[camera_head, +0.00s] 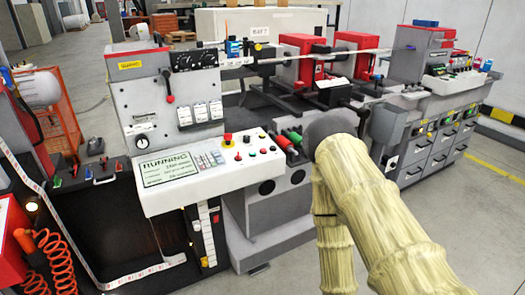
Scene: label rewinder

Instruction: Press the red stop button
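The control panel (205,190) slopes toward me on the front of the machine, left of centre. A red mushroom-shaped button with a yellow base (227,139) stands near its back edge. A smaller red button (238,157) sits lower on the panel, beside a green button (251,153). I cannot read any label on the buttons. The panel screen (166,169) reads "RUNNING". My pale ribbed arm comes in from the bottom right and reaches up to the right of the panel. My gripper does not show; its state is hidden.
Red and green handles (287,141) stick out just right of the panel, close to my arm. Coiled orange hose (58,262) hangs at the lower left. A printed label strip (50,222) runs down the left side. Open floor lies at the right.

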